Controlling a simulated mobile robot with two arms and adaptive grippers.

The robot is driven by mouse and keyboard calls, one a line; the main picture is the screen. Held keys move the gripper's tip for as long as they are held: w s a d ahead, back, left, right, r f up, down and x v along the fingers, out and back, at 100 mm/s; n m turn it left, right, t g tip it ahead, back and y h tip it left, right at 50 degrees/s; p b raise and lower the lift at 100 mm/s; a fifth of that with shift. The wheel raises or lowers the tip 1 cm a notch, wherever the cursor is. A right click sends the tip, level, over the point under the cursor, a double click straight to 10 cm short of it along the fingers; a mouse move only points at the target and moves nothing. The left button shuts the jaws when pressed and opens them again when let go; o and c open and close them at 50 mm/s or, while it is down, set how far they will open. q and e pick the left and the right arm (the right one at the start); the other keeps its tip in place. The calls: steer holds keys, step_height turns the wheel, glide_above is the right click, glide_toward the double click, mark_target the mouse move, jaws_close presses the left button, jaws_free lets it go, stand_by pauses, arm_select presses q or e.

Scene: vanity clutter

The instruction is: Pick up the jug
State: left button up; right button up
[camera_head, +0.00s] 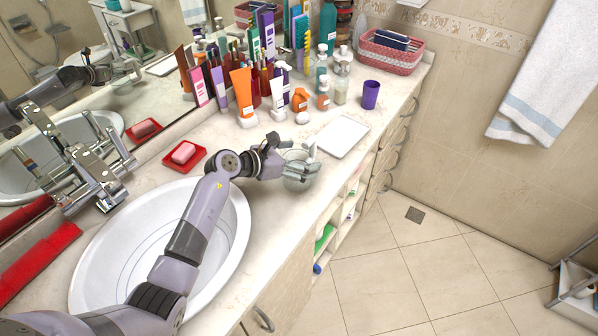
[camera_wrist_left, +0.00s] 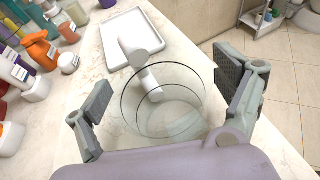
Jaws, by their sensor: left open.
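The jug (camera_head: 297,181) looks like a clear glass vessel standing on the counter beyond the sink. In the left wrist view the round glass jug (camera_wrist_left: 172,121) sits between the two fingers. My left gripper (camera_head: 309,162) is open at the jug, and in the wrist view the open fingers of the left gripper (camera_wrist_left: 165,98) stand on either side of it. Contact cannot be told. A pale cylindrical piece (camera_wrist_left: 149,83) shows at the jug's far side; whether it belongs to the jug is unclear. My right gripper is not in view.
A white tray (camera_head: 341,137) lies just beyond the jug, with a purple cup (camera_head: 370,95) behind it. Several bottles crowd the back by the mirror. A red soap dish (camera_head: 170,163) and the sink (camera_head: 228,232) are nearer. The counter's front edge is close on the right.

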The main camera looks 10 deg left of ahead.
arm_select(q)
steer(key=c, duration=1.7)
steer(key=shift+c, duration=0.2)
